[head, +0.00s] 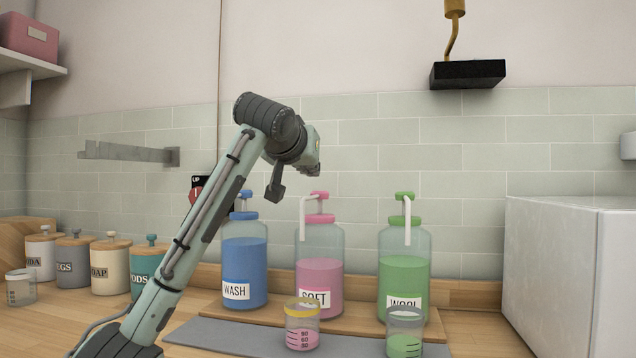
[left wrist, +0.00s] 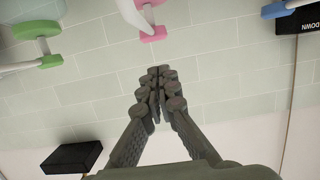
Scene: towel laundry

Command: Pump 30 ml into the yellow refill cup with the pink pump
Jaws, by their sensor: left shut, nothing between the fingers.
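The pink pump (head: 319,195) tops the clear SOFT bottle (head: 320,255), which holds pink liquid. Its white spout (head: 302,220) hangs down on the left side. The yellow-rimmed refill cup (head: 302,310) stands in front of this bottle with pink liquid partway up; the exact level is too small to read. My left gripper (head: 314,168) is raised above the pink pump, apart from it. Its closed, empty fingers (left wrist: 160,80) show in the left wrist view, with the pink pump head (left wrist: 153,34) beyond them. My right gripper is not in view.
The WASH bottle (head: 245,265) with blue pump stands left, the green-pumped bottle (head: 404,265) right. A grey-rimmed cup (head: 404,318) with green liquid stands in front of the latter. A black block (head: 467,75) hangs upper right. Several canisters (head: 110,268) stand left. A white box (head: 575,265) stands right.

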